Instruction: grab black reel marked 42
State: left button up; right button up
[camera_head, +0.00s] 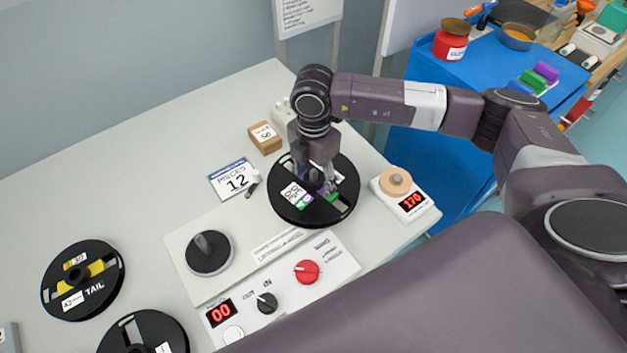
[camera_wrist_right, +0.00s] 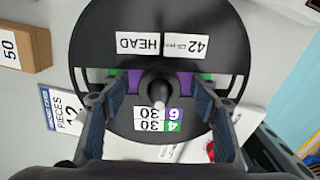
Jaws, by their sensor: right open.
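The black reel marked 42 (camera_head: 291,214) lies flat at the right of the rewind station in the head view. In the right wrist view the reel (camera_wrist_right: 205,18) shows white labels reading HEAD and 42 and another label with 30, 6 and 4. A grey spindle tip stands at its centre, with purple and green material showing in its openings. My right gripper (camera_head: 318,188) is directly above the reel and points down. In the wrist view the gripper (camera_wrist_right: 157,105) is open, with one finger on each side of the centre. Contact cannot be told. My left gripper is not in view.
The TAIL reel (camera_head: 103,300) and another black reel (camera_head: 172,325) lie at the lower left. A scale (camera_head: 412,205) reading 170 is close on the right; a small brown box (camera_head: 266,140) is behind.

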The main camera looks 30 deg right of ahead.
jog(key=c, duration=1.5)
grip_shut()
jog(key=shift+r, duration=0.15)
